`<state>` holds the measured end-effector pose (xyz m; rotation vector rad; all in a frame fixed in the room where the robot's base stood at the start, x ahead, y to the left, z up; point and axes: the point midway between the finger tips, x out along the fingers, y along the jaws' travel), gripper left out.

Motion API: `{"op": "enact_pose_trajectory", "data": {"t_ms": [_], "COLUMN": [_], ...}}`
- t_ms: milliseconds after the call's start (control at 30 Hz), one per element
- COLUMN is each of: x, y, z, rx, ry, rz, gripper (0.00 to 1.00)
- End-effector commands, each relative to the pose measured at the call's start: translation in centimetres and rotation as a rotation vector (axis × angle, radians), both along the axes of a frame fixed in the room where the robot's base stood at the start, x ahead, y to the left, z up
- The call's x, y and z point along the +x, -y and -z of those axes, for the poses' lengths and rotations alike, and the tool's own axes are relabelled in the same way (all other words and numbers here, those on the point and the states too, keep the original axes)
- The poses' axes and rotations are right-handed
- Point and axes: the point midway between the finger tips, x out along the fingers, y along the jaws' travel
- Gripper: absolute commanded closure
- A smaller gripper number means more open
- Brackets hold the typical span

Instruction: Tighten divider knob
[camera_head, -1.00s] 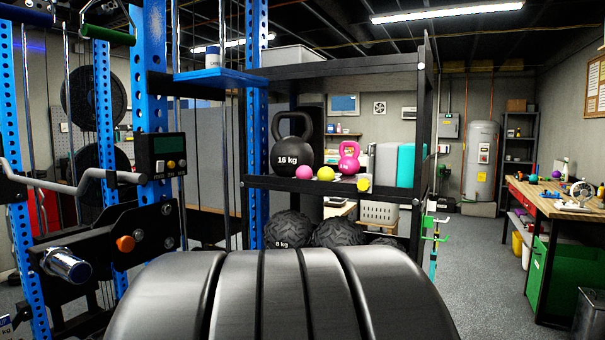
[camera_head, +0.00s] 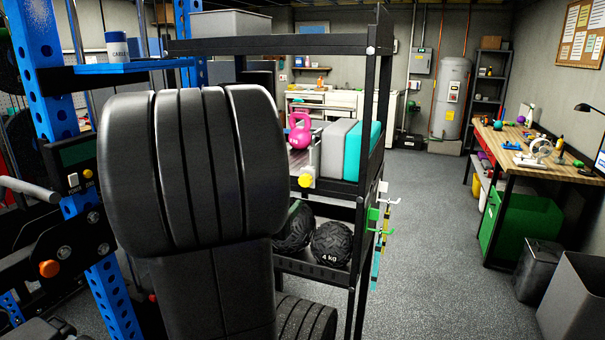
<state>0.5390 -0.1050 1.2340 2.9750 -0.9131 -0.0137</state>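A yellow knob (camera_head: 306,181) sits at the front edge of the middle shelf of the black rack (camera_head: 374,120). A thin upright panel, apparently the divider (camera_head: 313,155), stands just behind the knob, between the pink kettlebell (camera_head: 299,131) and the grey block (camera_head: 337,150). I cannot tell whether the knob is loose or tight. My dark arm fills the left centre, left of the knob, and hides the left part of the shelf. My gripper is outside the picture or hidden behind the arm.
A teal block (camera_head: 366,150) stands right of the grey one. Tread-patterned balls (camera_head: 332,245) lie on the shelf below. A blue gym frame (camera_head: 38,70) stands left. Coloured hooks (camera_head: 380,225) stick out from the rack's right side. Floor (camera_head: 430,250) is clear to the right.

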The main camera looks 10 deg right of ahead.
Motion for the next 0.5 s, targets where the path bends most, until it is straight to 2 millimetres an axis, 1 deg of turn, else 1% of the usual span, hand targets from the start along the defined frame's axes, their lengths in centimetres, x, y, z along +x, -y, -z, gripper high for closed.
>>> {"op": "enact_pose_trajectory", "data": {"t_ms": [167, 500], "x": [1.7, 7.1], "y": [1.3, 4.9], "z": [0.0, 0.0], "rx": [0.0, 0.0], "ry": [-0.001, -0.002], "rz": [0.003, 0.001], "gripper": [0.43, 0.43]}}
